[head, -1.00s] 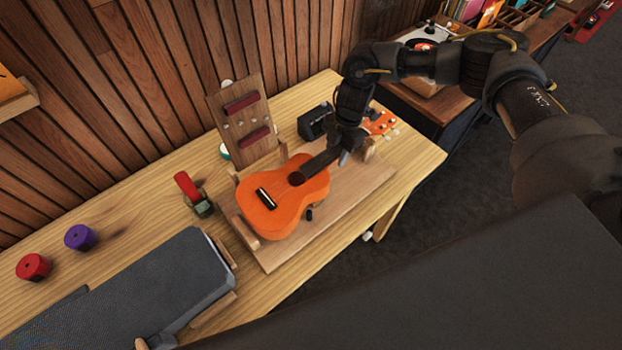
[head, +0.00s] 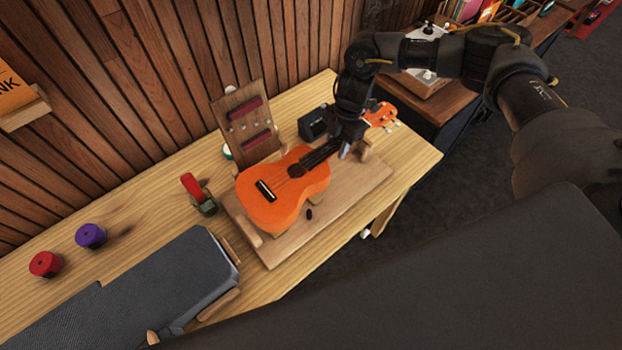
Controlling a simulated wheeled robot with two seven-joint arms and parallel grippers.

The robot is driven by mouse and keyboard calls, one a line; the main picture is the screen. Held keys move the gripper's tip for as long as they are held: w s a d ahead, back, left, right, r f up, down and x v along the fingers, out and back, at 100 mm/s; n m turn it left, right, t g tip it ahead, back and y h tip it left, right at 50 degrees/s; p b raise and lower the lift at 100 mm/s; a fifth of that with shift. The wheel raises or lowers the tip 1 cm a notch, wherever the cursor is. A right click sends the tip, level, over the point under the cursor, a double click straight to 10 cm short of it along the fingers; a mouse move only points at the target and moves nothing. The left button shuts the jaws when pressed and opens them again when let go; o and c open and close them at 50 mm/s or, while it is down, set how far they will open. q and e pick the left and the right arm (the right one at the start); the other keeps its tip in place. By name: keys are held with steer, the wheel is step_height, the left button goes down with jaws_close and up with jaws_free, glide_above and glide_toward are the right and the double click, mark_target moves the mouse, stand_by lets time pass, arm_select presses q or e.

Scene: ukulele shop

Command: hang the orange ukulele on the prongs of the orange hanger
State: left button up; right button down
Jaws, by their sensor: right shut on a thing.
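The orange ukulele (head: 283,207) is over a wooden board on the workbench, its face up and its neck pointing to the upper right. Its orange headstock (head: 380,114) shows beyond my right gripper (head: 347,150). That gripper is shut on the ukulele's dark neck from above and hides part of it. I cannot tell whether the body touches its supports. No orange hanger with prongs can be made out in this view. My left gripper is not in view.
A wooden rest with dark red pads (head: 249,108) stands behind the ukulele. A small black box (head: 314,124) and a red-handled tool (head: 192,187) are close by. Red (head: 45,264) and purple (head: 91,236) cylinders stand at left. A wall ledge (head: 28,110) holds an orange item.

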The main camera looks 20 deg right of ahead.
steer(key=shift+r, duration=0.1)
steer(key=shift+a+p+v, duration=0.25)
steer(key=shift+p+v, duration=0.85)
steer(key=shift+v, duration=0.1)
steer(key=shift+a+p+v, duration=0.2)
steer(key=shift+p+v, duration=0.9)
steer(key=shift+v, duration=0.1)
steer(key=shift+s+r, duration=0.1)
